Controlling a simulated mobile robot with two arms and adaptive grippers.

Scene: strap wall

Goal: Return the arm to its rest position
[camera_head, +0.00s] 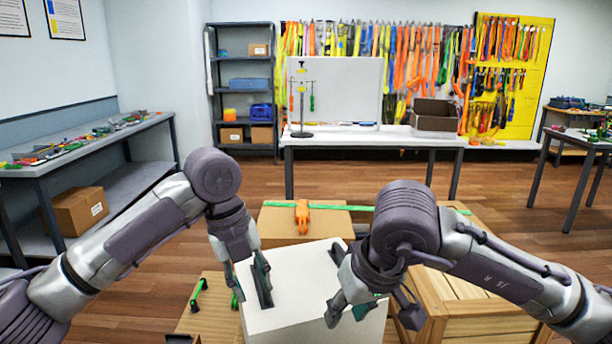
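My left arm comes in from the left, bent at the elbow. Its gripper (248,283) hangs fingers down at the left part of a white box (300,265), with a gap between the fingers and nothing seen in them. My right arm comes in from the right, bent the same way. Its gripper (371,309) is at the right side of the white box, its fingers spread apart. I see nothing held in it, though the wrist hides part of the space there. I cannot tell whether either gripper touches the box.
Behind the white box is a cardboard box (275,232) with an orange object (302,216) and a green strap (335,208). A wooden crate (462,325) stands under my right arm. A cluttered bench (90,150) is at left, a white table (350,140) at back. Open floor lies between.

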